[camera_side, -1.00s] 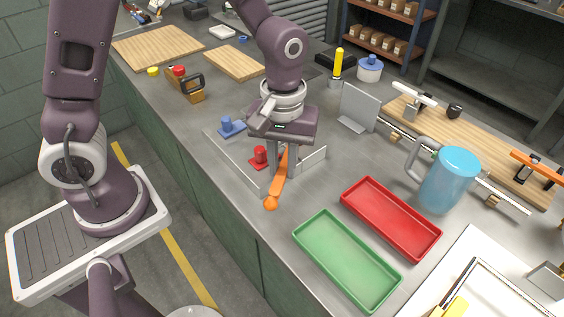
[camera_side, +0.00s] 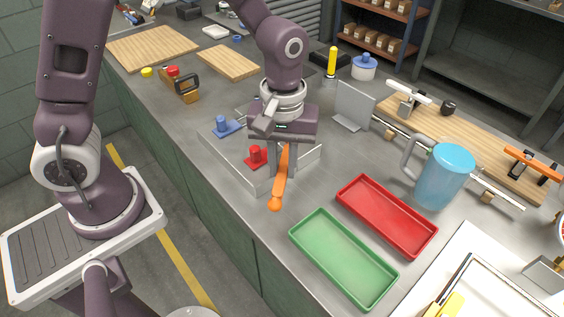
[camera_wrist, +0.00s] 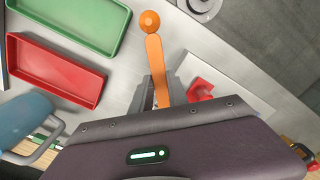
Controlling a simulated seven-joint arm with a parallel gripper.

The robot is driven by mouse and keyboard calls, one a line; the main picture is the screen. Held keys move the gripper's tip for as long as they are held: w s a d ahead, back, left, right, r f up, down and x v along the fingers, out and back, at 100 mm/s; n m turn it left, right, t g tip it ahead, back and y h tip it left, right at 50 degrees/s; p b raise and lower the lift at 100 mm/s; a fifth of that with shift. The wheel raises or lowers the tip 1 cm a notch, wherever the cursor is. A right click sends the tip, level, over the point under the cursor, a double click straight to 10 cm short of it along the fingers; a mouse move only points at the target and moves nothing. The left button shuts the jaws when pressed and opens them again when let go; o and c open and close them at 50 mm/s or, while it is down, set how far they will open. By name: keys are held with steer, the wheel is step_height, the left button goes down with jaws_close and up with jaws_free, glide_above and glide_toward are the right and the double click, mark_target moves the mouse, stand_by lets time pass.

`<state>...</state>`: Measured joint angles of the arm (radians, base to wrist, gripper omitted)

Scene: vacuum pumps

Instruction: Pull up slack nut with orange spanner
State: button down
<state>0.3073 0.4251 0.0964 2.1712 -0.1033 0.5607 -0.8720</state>
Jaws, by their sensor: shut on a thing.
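The orange spanner (camera_side: 281,182) sticks out below my gripper (camera_side: 279,163) in the side view, with its rounded end toward the counter's front edge. My gripper is shut on the spanner's handle, low over a shallow light-walled tray (camera_side: 243,179). In the wrist view the spanner (camera_wrist: 155,58) runs up from between my fingers (camera_wrist: 158,98). A red nut-like piece on a red plate (camera_side: 256,154) stands just left of my gripper; a blue one on a blue plate (camera_side: 224,126) stands farther back left. The spanner's jaw end is hidden behind my gripper, and I cannot tell whether it touches a nut.
A green tray (camera_side: 316,266) and a red tray (camera_side: 404,248) lie to the right of the spanner. A blue jug (camera_side: 443,176) stands beyond them, and an upright grey plate (camera_side: 354,105) stands behind my gripper. Bare counter lies between the spanner and the trays.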

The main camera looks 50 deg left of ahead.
steer(key=shift+w+d+n, duration=0.25)
steer(key=shift+d+n, duration=0.1)
steer(key=shift+n, duration=0.15)
stand_by(0.3)
steer(key=shift+a, duration=0.1)
steer(key=shift+s+a+m, duration=0.5)
steer(key=shift+a+m, duration=0.05)
steer(key=shift+m, duration=0.15)
steer(key=shift+r, duration=0.15)
steer(key=shift+r, duration=0.4)
steer(key=shift+r, duration=0.65)
